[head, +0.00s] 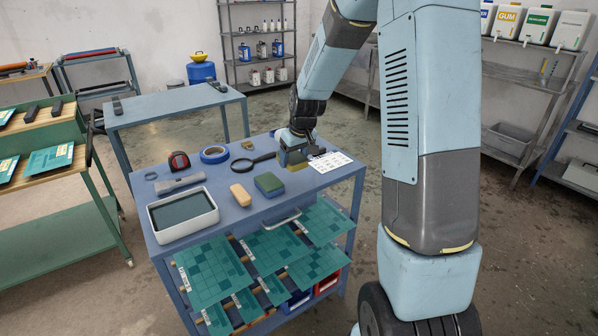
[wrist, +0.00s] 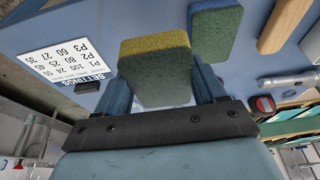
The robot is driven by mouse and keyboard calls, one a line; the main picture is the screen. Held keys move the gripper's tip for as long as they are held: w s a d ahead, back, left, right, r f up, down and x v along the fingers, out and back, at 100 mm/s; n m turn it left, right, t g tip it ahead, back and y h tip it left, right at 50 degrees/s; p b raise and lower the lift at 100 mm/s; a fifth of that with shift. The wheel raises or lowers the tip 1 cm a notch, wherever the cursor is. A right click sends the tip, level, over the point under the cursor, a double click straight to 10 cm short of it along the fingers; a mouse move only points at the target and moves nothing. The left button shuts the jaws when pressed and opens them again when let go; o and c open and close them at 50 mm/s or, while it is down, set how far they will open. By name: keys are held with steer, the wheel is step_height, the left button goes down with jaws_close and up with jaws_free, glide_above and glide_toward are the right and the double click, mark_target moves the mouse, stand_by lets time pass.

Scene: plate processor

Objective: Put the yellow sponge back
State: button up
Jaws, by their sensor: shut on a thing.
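The yellow sponge (wrist: 155,68) has a green face and a yellow edge in the wrist view. My gripper (wrist: 160,90) is shut on it, with one finger on each side. In the head view my gripper (head: 293,157) is low over the right back part of the blue cart top (head: 222,230), and a yellowish bit of the sponge (head: 296,167) shows beneath it. I cannot tell whether the sponge touches the cart top. A second sponge (head: 269,184), green-topped, lies to the front left of my gripper; it also shows in the wrist view (wrist: 215,35).
A printed settings card (head: 329,162) lies just right of my gripper. A magnifying glass (head: 252,162), tan block (head: 240,192), blue tape roll (head: 214,154), and white tray (head: 153,212) lie to the left. Green plates (head: 212,270) fill the shelf below.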

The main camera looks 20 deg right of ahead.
glide_above(297, 177)
steer(key=s, duration=0.1)
steer(key=f, duration=0.4)
steer(key=shift+s+d+f, duration=0.1)
steer(key=shift+s+f, duration=0.05)
steer(key=shift+s, duration=0.05)
step_height(297, 177, down, 3)
steer(key=shift+w+d+f, duration=0.1)
steer(key=shift+f, duration=0.05)
steer(key=o, duration=1.2)
